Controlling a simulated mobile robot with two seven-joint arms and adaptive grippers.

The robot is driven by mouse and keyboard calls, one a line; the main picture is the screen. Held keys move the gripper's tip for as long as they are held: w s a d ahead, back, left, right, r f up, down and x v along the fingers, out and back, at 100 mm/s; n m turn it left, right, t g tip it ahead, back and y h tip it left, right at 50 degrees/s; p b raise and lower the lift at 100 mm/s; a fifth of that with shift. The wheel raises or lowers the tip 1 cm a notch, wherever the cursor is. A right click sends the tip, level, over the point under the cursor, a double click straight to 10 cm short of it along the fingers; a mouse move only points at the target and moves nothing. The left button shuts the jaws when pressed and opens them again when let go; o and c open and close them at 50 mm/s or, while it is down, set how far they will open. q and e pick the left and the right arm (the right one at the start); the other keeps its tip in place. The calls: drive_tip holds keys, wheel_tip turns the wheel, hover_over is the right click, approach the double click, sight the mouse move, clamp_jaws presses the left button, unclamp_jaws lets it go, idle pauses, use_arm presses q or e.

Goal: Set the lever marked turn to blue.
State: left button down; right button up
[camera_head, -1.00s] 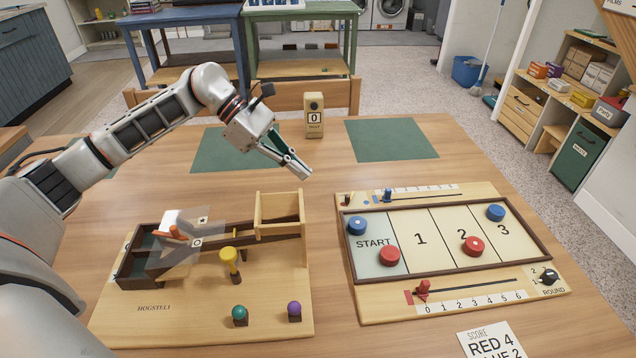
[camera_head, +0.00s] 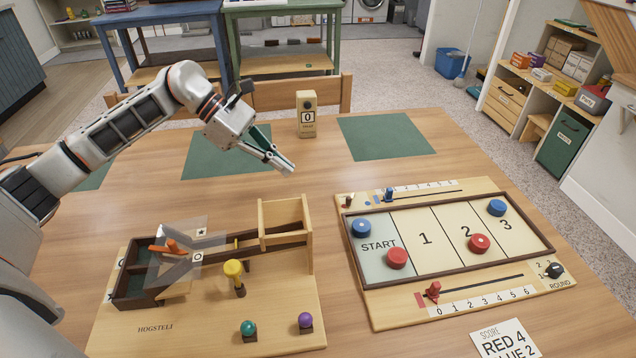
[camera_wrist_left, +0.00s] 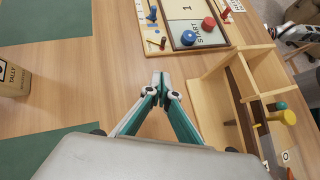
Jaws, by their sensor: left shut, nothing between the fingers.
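A small dark peg lever (camera_head: 348,201) stands at the far left corner of the wooden score board (camera_head: 385,318), beside a blue mark; it also shows in the left wrist view (camera_wrist_left: 163,43). Its lettering is too small to read, so I cannot confirm the word turn or its setting. My left gripper (camera_head: 288,169) is shut and empty, above the table, left of and beyond that corner. In the left wrist view its fingertips (camera_wrist_left: 161,82) are together, apart from the board. A pale and black part of mine at that view's upper right may be my right gripper; its fingers are unclear.
A blue slider (camera_head: 389,195) and a red slider (camera_head: 433,291) sit along the board's edges, with blue and red pucks between. A wooden ramp game (camera_head: 285,217) stands left of the board. A tally block (camera_head: 307,115) stands behind. Bare table lies between.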

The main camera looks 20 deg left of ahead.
sight(346, 203)
use_arm(q)
drive_tip(key=x, duration=0.9)
drive_tip(key=shift+d+b, duration=0.1)
drive_tip(key=shift+b, duration=0.2)
drive_tip(key=d, duration=0.3)
drive_tip(key=shift+w+d+f, duration=0.1)
drive_tip(key=shift+w, duration=0.3)
drive_tip(key=shift+w+d, duration=0.1)
drive_tip(key=shift+d, duration=0.45)
